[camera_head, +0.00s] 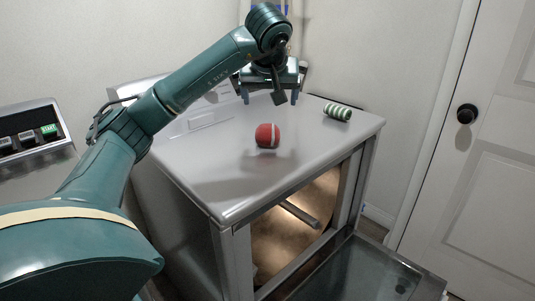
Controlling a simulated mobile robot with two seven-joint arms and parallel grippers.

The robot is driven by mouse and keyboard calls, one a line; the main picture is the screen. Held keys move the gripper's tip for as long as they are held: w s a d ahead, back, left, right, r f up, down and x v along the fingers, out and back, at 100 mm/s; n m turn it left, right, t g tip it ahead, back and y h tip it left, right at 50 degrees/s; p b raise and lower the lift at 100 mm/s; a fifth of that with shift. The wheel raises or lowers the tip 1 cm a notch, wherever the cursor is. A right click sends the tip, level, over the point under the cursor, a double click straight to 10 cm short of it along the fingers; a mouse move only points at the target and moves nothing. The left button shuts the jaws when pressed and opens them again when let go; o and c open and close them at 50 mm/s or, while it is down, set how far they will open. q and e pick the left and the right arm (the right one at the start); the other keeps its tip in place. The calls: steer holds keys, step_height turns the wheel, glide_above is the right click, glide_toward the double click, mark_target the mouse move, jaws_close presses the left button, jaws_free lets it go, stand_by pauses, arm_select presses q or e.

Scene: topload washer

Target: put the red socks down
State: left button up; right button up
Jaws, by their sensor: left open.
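The red socks (267,136) are a rolled red bundle with a pale stripe, over the middle of the white machine top (205,165). A dark patch shows on the top just below them; I cannot tell whether they touch the surface. My left gripper (270,98) is above and behind the socks in the picture, fingers pointing down. Its fingers are apart, with nothing between them, and a gap shows between them and the socks. My right gripper is not in view.
A green-and-white striped roll (337,112) lies near the back right of the top. The machine's front door (375,272) is folded down, showing a lit interior. A panel with a START button (49,129) is at left. A room door (490,160) stands at right.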

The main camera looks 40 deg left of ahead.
mark_target(268, 127)
arm_select(q)
steer(key=shift+t+y, duration=0.5)
steer(key=shift+t, duration=0.1)
steer(key=a+f+b, duration=0.1)
steer(key=f, duration=0.1)
steer(key=w+a+f+b, duration=0.1)
steer(key=f+b, duration=0.1)
steer(key=f, duration=0.1)
steer(key=w+f+b, duration=0.1)
steer(key=f+b, duration=0.1)
steer(key=f, duration=0.1)
steer(key=shift+w+a, duration=0.15)
steer(key=shift+a, duration=0.25)
steer(key=b+x, duration=0.1)
steer(key=x, duration=0.3)
steer(key=shift+d+f, duration=0.1)
steer(key=shift+f, duration=0.2)
steer(key=shift+w+a+f, duration=0.25)
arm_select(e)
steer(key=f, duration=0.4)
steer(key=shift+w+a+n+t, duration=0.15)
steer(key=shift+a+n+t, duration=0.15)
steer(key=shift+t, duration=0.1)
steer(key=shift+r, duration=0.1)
arm_select(q)
steer(key=shift+c, duration=0.6)
steer(key=shift+r, duration=0.1)
steer(key=c, duration=1.1)
